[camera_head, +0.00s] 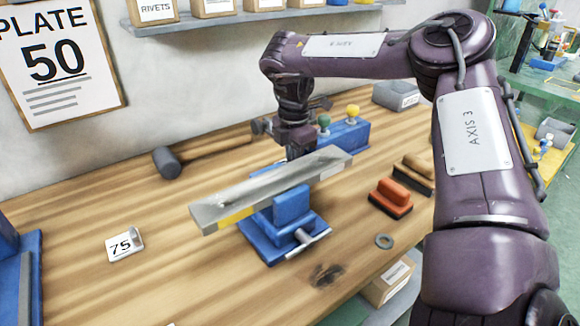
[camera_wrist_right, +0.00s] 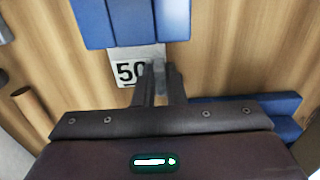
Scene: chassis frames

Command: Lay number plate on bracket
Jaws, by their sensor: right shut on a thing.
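My right gripper (camera_head: 300,150) is behind the grey metal bar (camera_head: 270,190) in the head view, its fingertips partly hidden by it. In the right wrist view its fingers (camera_wrist_right: 160,93) are shut on the grey tab of the white number plate 50 (camera_wrist_right: 129,71). Plate 50 cannot be made out in the head view. The bar rests across a blue vise (camera_head: 291,205) and has a yellow patch at its near left end. I cannot tell which part is the bracket. Another plate, 75 (camera_head: 121,247), with a metal tab lies on the bench at left. My left gripper is not in view.
A mallet (camera_head: 168,163) lies at the back left. A blue block (camera_head: 348,134) with green and yellow knobs stands behind the bar. Red-orange (camera_head: 391,196) and dark brushes and a ring (camera_head: 384,241) lie at right. A poster (camera_head: 57,60) reads PLATE 50. The bench's left middle is mostly free.

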